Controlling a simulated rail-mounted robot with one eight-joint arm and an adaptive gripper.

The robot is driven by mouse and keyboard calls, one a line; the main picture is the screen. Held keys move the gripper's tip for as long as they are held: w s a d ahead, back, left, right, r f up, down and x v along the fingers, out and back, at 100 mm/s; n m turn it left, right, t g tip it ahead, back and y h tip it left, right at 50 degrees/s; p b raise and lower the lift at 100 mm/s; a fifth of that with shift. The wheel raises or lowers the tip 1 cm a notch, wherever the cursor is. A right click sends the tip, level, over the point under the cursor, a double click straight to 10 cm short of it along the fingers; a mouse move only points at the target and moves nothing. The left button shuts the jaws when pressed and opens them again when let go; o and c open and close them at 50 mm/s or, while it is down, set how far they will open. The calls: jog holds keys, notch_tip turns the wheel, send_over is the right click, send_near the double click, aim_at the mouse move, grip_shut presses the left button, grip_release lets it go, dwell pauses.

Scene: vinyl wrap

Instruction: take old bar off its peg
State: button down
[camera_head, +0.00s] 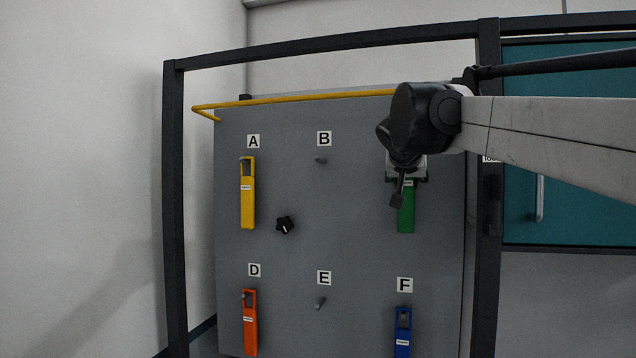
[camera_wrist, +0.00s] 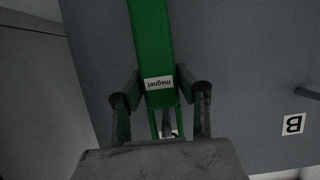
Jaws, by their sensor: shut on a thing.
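A green bar (camera_head: 406,217) with a white label reading "magnet" hangs upright at the upper right of the grey panel (camera_head: 345,225). In the wrist view the green bar (camera_wrist: 153,40) runs up from between my fingers. My gripper (camera_wrist: 160,88) is shut on it near the label, one finger on each side. In the head view my gripper (camera_head: 400,188) covers the bar's upper end. A grey peg-like part (camera_wrist: 167,122) shows at the bar's looped end in the wrist view; I cannot tell whether the loop still sits on it.
A yellow bar (camera_head: 247,195) hangs at A, an orange bar (camera_head: 250,325) at D, a blue bar (camera_head: 403,330) at F. Pegs B (camera_head: 320,160) and E (camera_head: 321,303) are bare. A black knob (camera_head: 285,225) sticks out mid-panel. A yellow rail (camera_head: 300,98) and dark frame (camera_head: 174,220) border the panel.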

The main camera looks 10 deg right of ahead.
jog(key=s+a, duration=0.5)
jog(key=s, duration=0.4)
jog(key=shift+s+a, duration=0.25)
jog(key=shift+a, duration=0.1)
dwell(0.6)
